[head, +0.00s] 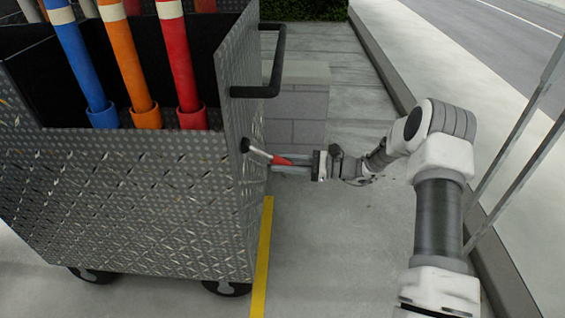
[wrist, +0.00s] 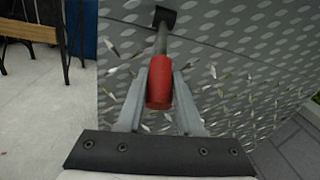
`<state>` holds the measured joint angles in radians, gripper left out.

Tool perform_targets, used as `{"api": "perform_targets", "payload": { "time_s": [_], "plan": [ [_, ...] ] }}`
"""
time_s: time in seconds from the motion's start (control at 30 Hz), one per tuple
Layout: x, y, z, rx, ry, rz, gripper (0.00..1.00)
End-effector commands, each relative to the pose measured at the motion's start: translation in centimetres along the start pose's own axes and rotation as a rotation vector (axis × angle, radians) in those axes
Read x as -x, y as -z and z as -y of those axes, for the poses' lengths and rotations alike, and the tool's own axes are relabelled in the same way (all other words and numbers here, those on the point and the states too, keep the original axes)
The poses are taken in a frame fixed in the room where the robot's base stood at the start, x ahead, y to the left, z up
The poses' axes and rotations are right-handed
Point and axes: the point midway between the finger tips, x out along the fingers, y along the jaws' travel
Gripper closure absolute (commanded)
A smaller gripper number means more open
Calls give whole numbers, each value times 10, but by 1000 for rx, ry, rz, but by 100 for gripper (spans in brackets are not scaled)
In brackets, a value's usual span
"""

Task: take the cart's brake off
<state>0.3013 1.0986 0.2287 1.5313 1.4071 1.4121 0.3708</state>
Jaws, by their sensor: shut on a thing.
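The cart (head: 140,205) is a grey diamond-plate box on the left in the head view. Its brake lever is a short metal rod with a red grip (head: 281,160), on the cart's right end face below the black handle. In the wrist view the red grip (wrist: 159,84) lies between my two fingers, and the rod runs up to a dark pivot (wrist: 164,17) on the plate. My gripper (head: 294,166) is shut on the red grip, coming from the right. In the head view the lever slopes down to the right from its pivot.
A black push handle (head: 268,75) juts from the cart above the lever. A grey block wall (head: 297,112) stands behind. A yellow floor line (head: 263,255) runs beside the cart's wheels (head: 228,289). Blue, orange and red tubes (head: 178,55) stand in the cart. Open pavement lies at right.

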Motion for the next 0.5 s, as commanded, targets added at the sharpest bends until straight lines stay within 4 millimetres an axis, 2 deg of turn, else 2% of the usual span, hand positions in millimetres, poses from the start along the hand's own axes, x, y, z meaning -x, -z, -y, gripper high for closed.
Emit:
{"api": "perform_targets", "payload": {
  "time_s": [0.27, 0.5],
  "plan": [
    [8, -22, 5, 16, -22, -132, 100],
    [15, -49, 10, 38, -57, -337, 100]
  ]
}}
